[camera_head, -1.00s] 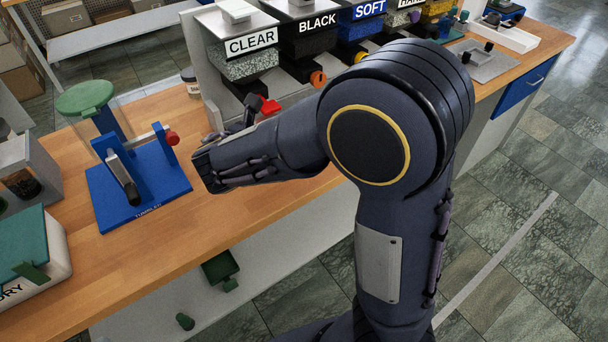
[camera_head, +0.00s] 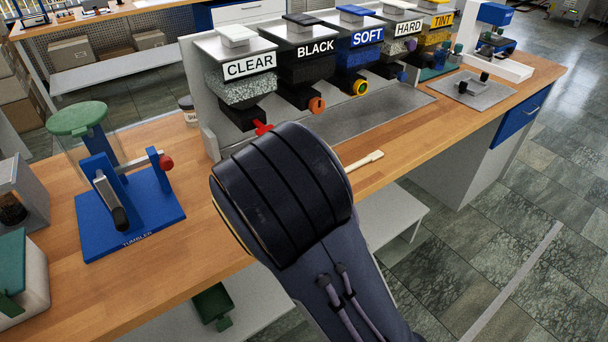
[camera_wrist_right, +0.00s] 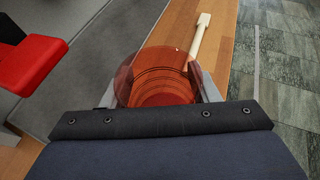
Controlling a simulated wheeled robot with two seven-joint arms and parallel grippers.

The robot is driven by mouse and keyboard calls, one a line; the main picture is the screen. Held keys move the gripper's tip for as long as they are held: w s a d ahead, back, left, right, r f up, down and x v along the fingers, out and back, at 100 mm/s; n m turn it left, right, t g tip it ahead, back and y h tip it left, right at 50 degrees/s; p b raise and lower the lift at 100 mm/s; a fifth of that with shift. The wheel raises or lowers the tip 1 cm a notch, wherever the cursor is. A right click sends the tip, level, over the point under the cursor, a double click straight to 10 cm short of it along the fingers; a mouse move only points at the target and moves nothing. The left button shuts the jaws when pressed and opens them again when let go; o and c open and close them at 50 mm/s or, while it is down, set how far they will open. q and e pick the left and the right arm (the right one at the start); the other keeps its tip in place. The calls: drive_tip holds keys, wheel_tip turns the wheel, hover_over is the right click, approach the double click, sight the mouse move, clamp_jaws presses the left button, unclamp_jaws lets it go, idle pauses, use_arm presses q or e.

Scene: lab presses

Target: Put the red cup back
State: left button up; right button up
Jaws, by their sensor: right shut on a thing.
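The red cup (camera_wrist_right: 158,80) is translucent orange-red and shows in the right wrist view. My right gripper (camera_wrist_right: 160,92) is shut on it, with a grey finger on either side. The cup appears above the grey mat and the wooden bench. In the head view my own right arm covers the gripper and the cup. A red tap lever (camera_wrist_right: 27,62) is close to the left of the cup in the wrist view. It also shows under the CLEAR dispenser (camera_head: 248,70) in the head view. My left gripper is in neither view.
BLACK, SOFT, HARD and TINT dispensers stand in a row right of CLEAR, over a grey mat (camera_head: 395,108). A pale spatula (camera_head: 365,160) lies on the bench. A blue tumbler stand (camera_head: 150,205) is at the left. The front bench between them is partly clear.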

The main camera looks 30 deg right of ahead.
drive_tip(key=shift+w+d+f, duration=0.25)
drive_tip(key=shift+d+f, duration=0.15)
drive_tip(key=shift+f, duration=0.15)
drive_tip(key=shift+w+d+f+b, duration=0.15)
drive_tip(key=shift+f+b, duration=0.1)
drive_tip(key=shift+f, duration=0.7)
drive_tip(key=shift+d+f+b, duration=0.1)
drive_tip(key=shift+f+b, duration=0.1)
drive_tip(key=shift+f, duration=0.7)
drive_tip(key=shift+f, duration=0.2)
drive_tip(key=o, duration=1.5)
drive_tip(key=shift+r, duration=0.1)
